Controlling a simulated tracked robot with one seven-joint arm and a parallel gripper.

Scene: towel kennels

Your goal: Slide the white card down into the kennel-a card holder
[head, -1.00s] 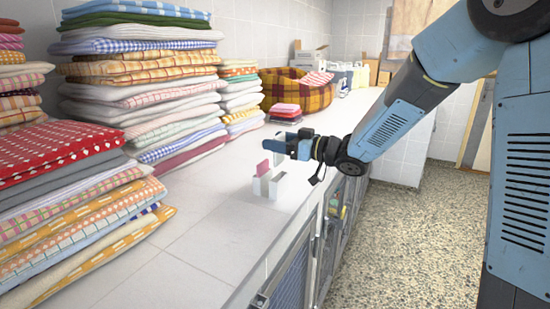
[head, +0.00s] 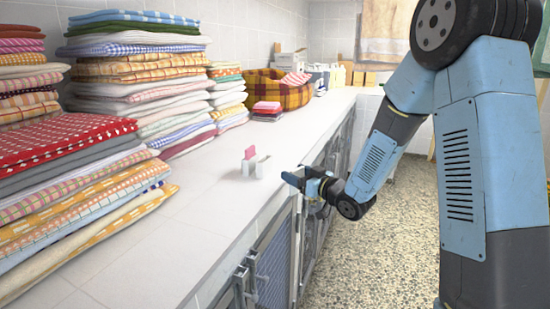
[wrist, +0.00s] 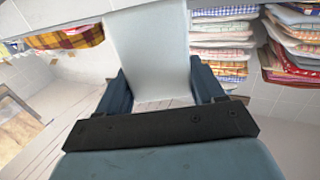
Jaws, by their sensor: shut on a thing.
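My gripper (head: 298,178) is at the counter's front edge, in front of the kennel doors and to the right of a small white rack. In the wrist view my gripper (wrist: 161,85) is shut on the white card (wrist: 148,45), which stands out beyond the fingers. In the head view I cannot make out the card. The white rack (head: 247,169) stands on the counter with a pink card (head: 250,153) upright in it. I cannot pick out the kennel-a card holder with certainty in either view.
Tall stacks of folded towels (head: 140,85) line the counter (head: 150,245) at left and back. A plaid basket (head: 290,92) and a small pink pile (head: 267,108) stand farther back. Barred kennel doors (head: 272,265) run below the front edge. The speckled floor (head: 345,255) is clear.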

